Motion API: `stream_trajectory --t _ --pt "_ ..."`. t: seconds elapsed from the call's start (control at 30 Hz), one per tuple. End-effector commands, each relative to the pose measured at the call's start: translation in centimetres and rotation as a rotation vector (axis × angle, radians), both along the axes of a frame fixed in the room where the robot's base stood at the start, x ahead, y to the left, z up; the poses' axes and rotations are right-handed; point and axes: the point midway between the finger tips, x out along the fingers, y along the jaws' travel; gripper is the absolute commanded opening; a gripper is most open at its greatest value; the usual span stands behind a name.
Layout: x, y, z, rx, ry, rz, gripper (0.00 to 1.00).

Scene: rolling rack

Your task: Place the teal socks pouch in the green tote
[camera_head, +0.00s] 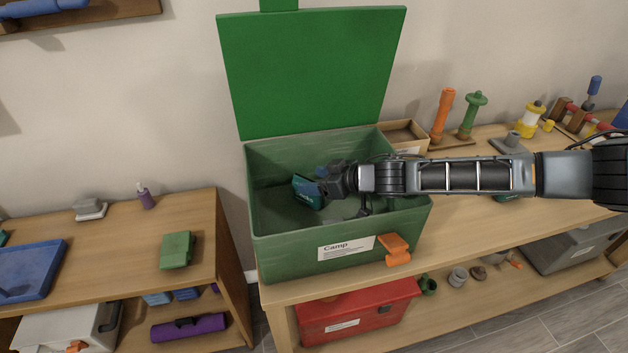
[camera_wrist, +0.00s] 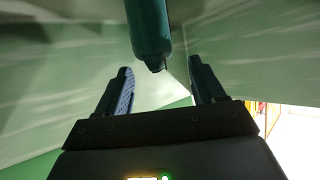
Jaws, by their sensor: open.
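The green tote (camera_head: 290,250), labelled "Camp", stands on the wooden bench with its lid (camera_head: 312,70) raised. The teal socks pouch (camera_head: 307,192) is inside the tote, at the tip of my gripper (camera_head: 320,181). In the wrist view the pouch (camera_wrist: 149,30) shows ahead of my open gripper (camera_wrist: 160,68), with its near end close to the gap between the fingertips. Both fingers look clear of it. I cannot tell whether the pouch touches the tote's floor.
My arm reaches in over the tote's right wall. An orange latch (camera_head: 397,248) sits on the tote's front. A cardboard tray (camera_head: 404,134) and orange and green posts (camera_head: 443,112) stand behind to the right. A red box (camera_head: 358,309) is on the shelf below.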

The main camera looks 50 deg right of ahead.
Motion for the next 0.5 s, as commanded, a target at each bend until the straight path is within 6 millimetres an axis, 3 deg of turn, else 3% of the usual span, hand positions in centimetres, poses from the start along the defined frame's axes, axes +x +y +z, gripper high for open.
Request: stream_trajectory --t 0.3,0.5 --pt "-4.4 -0.8 2.4 0.000 -0.001 -0.002 0.68" --pt "-5.6 -0.9 3.0 0.000 0.001 -0.002 0.68"
